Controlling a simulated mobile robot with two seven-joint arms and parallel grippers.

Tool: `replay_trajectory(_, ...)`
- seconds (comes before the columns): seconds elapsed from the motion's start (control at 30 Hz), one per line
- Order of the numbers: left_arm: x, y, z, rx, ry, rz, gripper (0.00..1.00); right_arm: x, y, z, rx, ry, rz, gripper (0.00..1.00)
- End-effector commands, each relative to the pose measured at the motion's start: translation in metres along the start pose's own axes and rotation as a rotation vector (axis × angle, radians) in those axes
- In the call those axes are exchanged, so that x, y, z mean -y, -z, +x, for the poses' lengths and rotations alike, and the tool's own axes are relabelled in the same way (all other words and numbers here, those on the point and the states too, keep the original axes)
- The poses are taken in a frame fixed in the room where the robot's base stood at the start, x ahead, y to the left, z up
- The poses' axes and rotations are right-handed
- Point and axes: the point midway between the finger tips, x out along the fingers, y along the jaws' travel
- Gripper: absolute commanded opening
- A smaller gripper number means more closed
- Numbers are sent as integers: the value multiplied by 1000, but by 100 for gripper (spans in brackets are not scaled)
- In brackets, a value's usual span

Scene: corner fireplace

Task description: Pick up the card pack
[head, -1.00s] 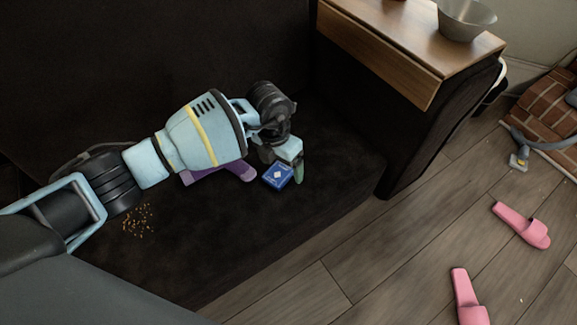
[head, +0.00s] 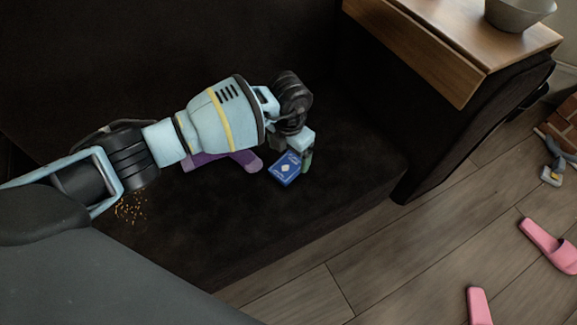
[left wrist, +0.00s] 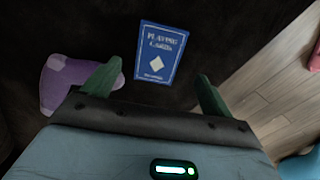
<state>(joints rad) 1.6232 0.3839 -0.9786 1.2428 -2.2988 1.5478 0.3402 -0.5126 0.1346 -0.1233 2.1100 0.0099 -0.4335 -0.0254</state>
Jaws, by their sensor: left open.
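The card pack (head: 286,168) is a blue box with a white diamond, lying flat on the dark sofa seat. In the left wrist view the card pack (left wrist: 161,52) shows the words "Playing Cards" and lies beyond the fingertips, between their lines. My left gripper (head: 294,158) is over the seat, just above and beside the pack, partly hiding its far side. In the left wrist view my left gripper (left wrist: 158,82) has its two green fingers spread with nothing between them. My right gripper is not in view.
A purple sock-like thing (head: 248,160) lies left of the pack, partly under my arm; it also shows in the left wrist view (left wrist: 62,80). Crumbs (head: 130,208) lie on the seat (head: 210,240). A wooden armrest tray (head: 440,45) holds a bowl (head: 519,14). Pink slippers (head: 548,245) lie on the floor.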

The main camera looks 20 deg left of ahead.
Motion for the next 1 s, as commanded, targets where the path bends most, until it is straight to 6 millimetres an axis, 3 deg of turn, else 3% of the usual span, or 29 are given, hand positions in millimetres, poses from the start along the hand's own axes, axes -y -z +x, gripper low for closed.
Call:
replay_trajectory(0.4,-2,0,49,-3,2,0,85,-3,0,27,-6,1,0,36)
replay_trajectory(0.67,-2,0,50,1,1,1,85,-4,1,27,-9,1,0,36)
replay_trajectory(1.0,-3,0,50,0,0,0,44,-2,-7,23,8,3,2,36)
